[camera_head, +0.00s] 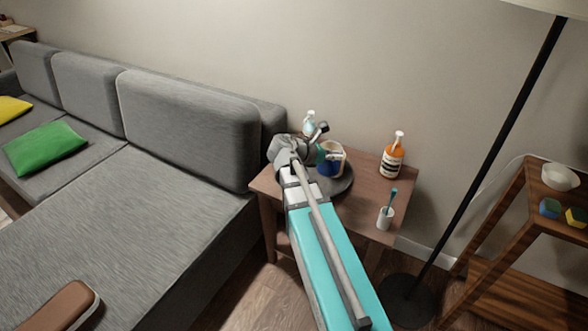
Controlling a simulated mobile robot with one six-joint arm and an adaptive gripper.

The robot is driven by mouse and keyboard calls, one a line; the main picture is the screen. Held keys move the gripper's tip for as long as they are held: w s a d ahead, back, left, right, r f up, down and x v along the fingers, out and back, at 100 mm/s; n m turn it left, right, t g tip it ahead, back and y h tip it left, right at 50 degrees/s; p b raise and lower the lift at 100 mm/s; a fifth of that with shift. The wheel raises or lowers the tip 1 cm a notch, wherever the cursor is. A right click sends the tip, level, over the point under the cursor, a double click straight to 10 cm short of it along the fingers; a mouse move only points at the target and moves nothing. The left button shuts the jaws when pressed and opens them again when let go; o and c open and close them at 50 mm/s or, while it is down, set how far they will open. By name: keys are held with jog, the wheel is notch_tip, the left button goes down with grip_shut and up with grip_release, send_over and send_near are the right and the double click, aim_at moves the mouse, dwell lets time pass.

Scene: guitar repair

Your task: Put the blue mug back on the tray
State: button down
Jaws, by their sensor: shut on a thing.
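The blue mug (327,168), blue with a pale upper part, is at the side table over the round dark grey tray (343,186). My gripper (322,153) is shut on the mug at its near left side. My arm and gripper hide part of the mug and much of the tray. I cannot tell whether the mug's base touches the tray or hangs a little above it.
On the wooden side table (376,208) stand an orange pump bottle (393,158) and a white cup (385,218) with a toothbrush. A clear bottle (309,122) is behind my gripper. A grey sofa (185,125) is left; a lamp pole (490,150) and shelf (520,230) are right.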

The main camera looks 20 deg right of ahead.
jog(key=shift+w+a, duration=0.1)
jog(key=shift+w, duration=0.15)
jog(key=shift+a, duration=0.1)
jog(key=shift+a, duration=0.1)
jog(key=shift+n+t, duration=0.6)
jog(key=shift+t, duration=0.2)
jog(key=a, duration=0.2)
jog(key=w+a, duration=0.1)
jog(key=a, duration=0.2)
jog(key=shift+w+a+r+p, duration=0.25)
jog(key=shift+a+r+p, duration=0.05)
jog(key=shift+r+p, duration=0.1)
jog(key=shift+w+f, duration=0.1)
jog(key=w+d+f+b, duration=0.3)
jog(key=w+f+b, duration=0.6)
jog(key=w, duration=0.3)
jog(key=shift+w+d, duration=0.15)
jog(key=shift+w, duration=0.15)
